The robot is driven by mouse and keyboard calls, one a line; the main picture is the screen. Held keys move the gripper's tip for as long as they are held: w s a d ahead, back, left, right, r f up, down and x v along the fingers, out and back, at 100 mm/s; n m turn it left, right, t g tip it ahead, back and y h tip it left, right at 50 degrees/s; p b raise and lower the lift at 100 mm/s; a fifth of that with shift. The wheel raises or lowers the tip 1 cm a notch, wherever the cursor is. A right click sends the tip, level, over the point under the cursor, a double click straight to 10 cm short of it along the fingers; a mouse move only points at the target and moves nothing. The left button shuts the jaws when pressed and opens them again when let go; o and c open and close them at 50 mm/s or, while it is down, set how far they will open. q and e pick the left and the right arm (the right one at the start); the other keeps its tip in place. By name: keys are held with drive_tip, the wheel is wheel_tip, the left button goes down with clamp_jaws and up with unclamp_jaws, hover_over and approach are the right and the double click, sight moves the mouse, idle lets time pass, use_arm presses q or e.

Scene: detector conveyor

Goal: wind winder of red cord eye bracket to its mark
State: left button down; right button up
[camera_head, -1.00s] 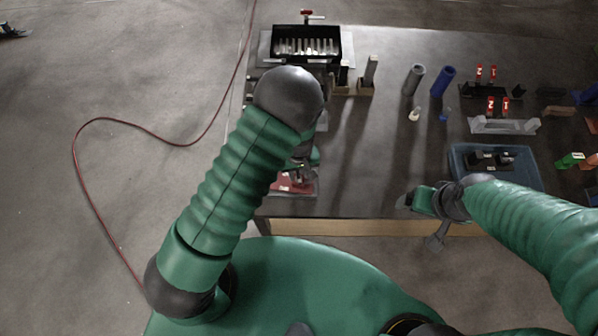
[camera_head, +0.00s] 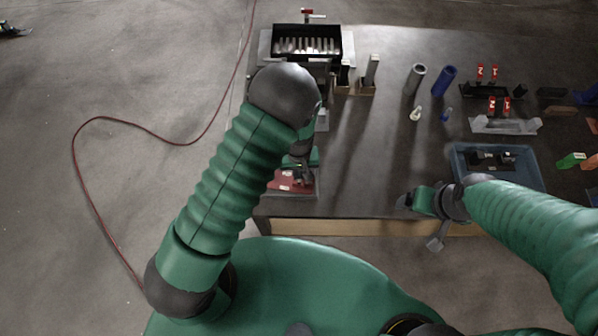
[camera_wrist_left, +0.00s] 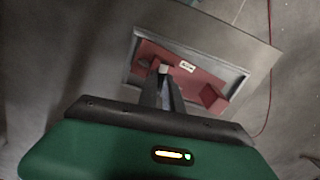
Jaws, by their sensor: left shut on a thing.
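The red bracket (camera_head: 283,182) sits on a grey plate at the near left corner of the table, partly hidden by my left arm in the head view. In the left wrist view the red bracket (camera_wrist_left: 206,84) lies in a pale-edged frame and carries a small white label. My left gripper (camera_wrist_left: 163,72) is shut on a small light-grey piece, apparently the winder, at the bracket. In the head view my left gripper (camera_head: 300,176) is over the bracket's right part. The mark cannot be made out. My right gripper (camera_head: 421,222) is near the table's front edge, its jaws unclear.
A black slotted box (camera_head: 307,42) stands at the back left. Grey (camera_head: 415,79) and blue (camera_head: 443,80) cylinders stand mid-table. A blue tray (camera_head: 460,165) with dark parts lies at the right. A red cord (camera_head: 75,150) runs over the floor. The middle table is fairly clear.

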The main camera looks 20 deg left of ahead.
sight(299, 175)
use_arm(q)
drive_tip(key=m+b, duration=0.1)
drive_tip(key=m, duration=0.5)
drive_tip(key=shift+b, duration=0.35)
drive_tip(key=m, duration=0.3)
drive_tip(key=shift+b, duration=0.3)
drive_tip(key=shift+m, duration=1.7)
drive_tip(key=c, duration=1.5)
unclamp_jaws()
wheel_tip(299, 175, up, 17)
drive_tip(key=b, duration=0.2)
drive_tip(key=shift+f, duration=0.1)
